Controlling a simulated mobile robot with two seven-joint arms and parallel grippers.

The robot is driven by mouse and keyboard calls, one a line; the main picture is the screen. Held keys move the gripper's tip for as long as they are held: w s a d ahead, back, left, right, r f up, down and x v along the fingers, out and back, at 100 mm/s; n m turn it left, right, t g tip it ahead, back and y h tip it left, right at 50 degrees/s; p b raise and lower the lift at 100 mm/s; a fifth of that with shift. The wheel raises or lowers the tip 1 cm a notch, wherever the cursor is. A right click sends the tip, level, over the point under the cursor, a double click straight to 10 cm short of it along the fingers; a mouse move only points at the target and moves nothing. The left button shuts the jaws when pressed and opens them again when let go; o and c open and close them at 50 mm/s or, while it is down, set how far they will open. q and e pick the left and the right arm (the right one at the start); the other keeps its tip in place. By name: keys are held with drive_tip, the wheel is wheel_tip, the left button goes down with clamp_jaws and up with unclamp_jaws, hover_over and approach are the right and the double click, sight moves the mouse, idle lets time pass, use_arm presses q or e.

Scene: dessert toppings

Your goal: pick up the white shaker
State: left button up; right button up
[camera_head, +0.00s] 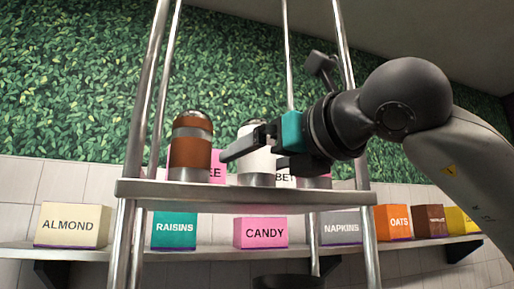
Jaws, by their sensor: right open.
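The white shaker (256,165) stands upright on a raised metal shelf (240,195) in the head view. My right gripper (250,160) comes in from the right and is open. One dark finger reaches across the upper part of the shaker and extends past its left side. The other finger is at the shaker's right side. My left gripper is not in view.
A brown shaker with metal ends (192,148) stands just left of the white one. Metal posts (145,95) rise around the shelf. Behind and below, a wall shelf holds labelled boxes, including almond (72,226), raisins (174,232), candy (261,233) and napkins (341,229).

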sight(247, 162)
drive_tip(key=p+x, duration=0.2)
drive_tip(key=x, duration=0.1)
drive_tip(key=shift+w+a+r, duration=0.1)
drive_tip(key=shift+w+a, duration=0.1)
drive_tip(key=shift+w, duration=0.05)
drive_tip(key=shift+w+a, duration=0.25)
drive_tip(key=shift+w, duration=0.1)
drive_tip(key=shift+c, duration=0.4)
drive_tip(key=c, duration=1.4)
drive_tip(key=shift+c, duration=0.2)
